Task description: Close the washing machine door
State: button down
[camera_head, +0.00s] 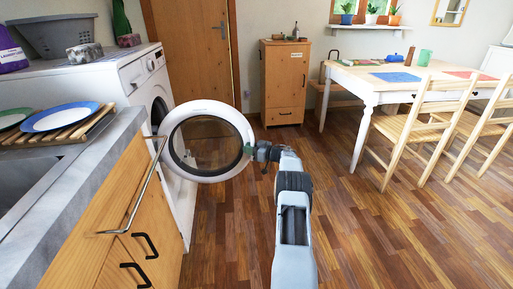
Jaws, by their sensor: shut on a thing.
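The white washing machine (148,77) stands at the left, past the counter. Its round door (242,125), a white ring around dark glass (207,143), stands swung open away from the machine's front, facing me. My gripper (254,152) is at the right rim of the door, shut on it. The fingertips are small and partly hidden by the gripper body and the rim. My arm reaches up to it from the bottom middle. The drum opening is partly hidden behind the door.
A counter (95,170) with plates (60,117) on a wooden rack is at the left, with a metal rail (146,190) and black handles on its front. A dining table (365,86) and chairs (440,115) stand at the right. The wooden floor (350,220) between is clear.

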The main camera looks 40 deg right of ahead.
aim_at(249, 140)
jog(key=w+m+h, duration=0.1)
jog(key=w+d+m+t+h, duration=0.1)
jog(key=h, duration=0.1)
jog(key=w+d+r+m+t+h, duration=0.1)
jog(key=w, duration=0.1)
jog(key=shift+d, duration=0.25)
jog(key=c, duration=1.3)
grip_release()
jog(key=shift+d, duration=0.1)
jog(key=shift+w, duration=0.1)
jog(key=shift+s+a+f+n+g+y, duration=0.15)
jog(key=shift+s+a+n+g+y, duration=0.1)
jog(key=shift+s+n+g+y, duration=0.4)
jog(key=shift+s+a+f+n+g+y, duration=0.2)
jog(key=shift+s+n+y, duration=0.3)
jog(key=shift+s+y, duration=0.45)
jog(key=shift+s+a+f+n+g+y, duration=0.15)
jog(key=shift+s+a+n+g+y, duration=0.3)
jog(key=shift+s, duration=0.55)
jog(key=s+d+b, duration=0.1)
jog(key=s+d, duration=0.1)
jog(key=d, duration=0.1)
jog(key=s+d+b, duration=0.1)
jog(key=s+d, duration=0.2)
jog(key=d, duration=0.1)
jog(key=s+d+b, duration=0.1)
jog(key=s+d, duration=0.2)
jog(key=shift+d+f, duration=0.15)
